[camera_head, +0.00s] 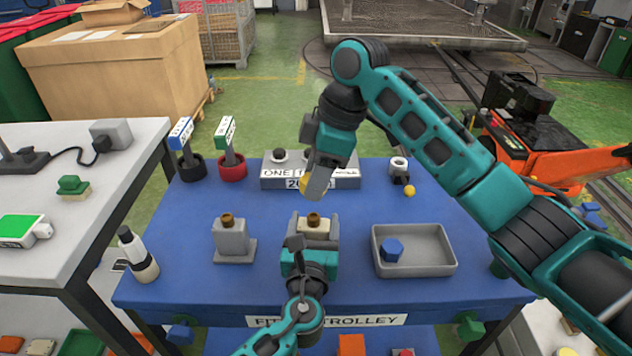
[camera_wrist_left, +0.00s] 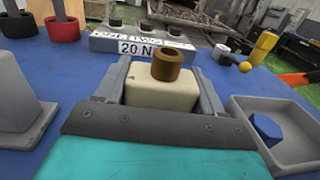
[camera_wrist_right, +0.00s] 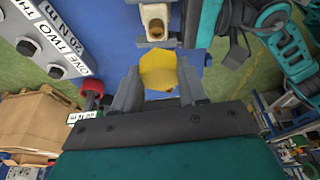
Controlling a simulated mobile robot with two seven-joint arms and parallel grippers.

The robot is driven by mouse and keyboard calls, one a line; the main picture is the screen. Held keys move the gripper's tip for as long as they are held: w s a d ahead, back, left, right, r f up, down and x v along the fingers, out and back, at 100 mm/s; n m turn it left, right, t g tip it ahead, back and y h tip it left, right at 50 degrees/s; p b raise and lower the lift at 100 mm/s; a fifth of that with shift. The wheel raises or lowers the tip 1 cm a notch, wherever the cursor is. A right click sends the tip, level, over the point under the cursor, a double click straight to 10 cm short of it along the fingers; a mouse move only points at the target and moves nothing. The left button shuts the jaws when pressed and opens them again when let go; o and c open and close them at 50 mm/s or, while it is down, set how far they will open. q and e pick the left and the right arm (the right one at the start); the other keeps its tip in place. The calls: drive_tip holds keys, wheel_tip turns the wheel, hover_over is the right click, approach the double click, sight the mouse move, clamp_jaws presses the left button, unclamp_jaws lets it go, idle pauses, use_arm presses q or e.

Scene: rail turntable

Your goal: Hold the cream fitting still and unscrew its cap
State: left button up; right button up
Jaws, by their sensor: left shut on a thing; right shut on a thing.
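The cream fitting (camera_head: 317,226) stands on the blue trolley, between the fingers of my left gripper (camera_head: 314,240). In the left wrist view the cream fitting (camera_wrist_left: 160,95) has a finger on each side, and its brown neck (camera_wrist_left: 167,66) is bare and open on top. My right gripper (camera_head: 317,188) is above and behind the fitting, shut on a yellow cap (camera_head: 305,183). In the right wrist view the six-sided yellow cap (camera_wrist_right: 158,72) sits between the fingers, apart from the cream fitting (camera_wrist_right: 155,12).
A grey tray (camera_head: 440,266) with a blue six-sided cap (camera_head: 392,250) is at the right. A grey fitting (camera_head: 232,240) with a brown neck stands at the left.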

drive_tip(key=shift+r, duration=0.3)
use_arm(q)
drive_tip(key=o, duration=1.6)
drive_tip(key=shift+r, duration=0.1)
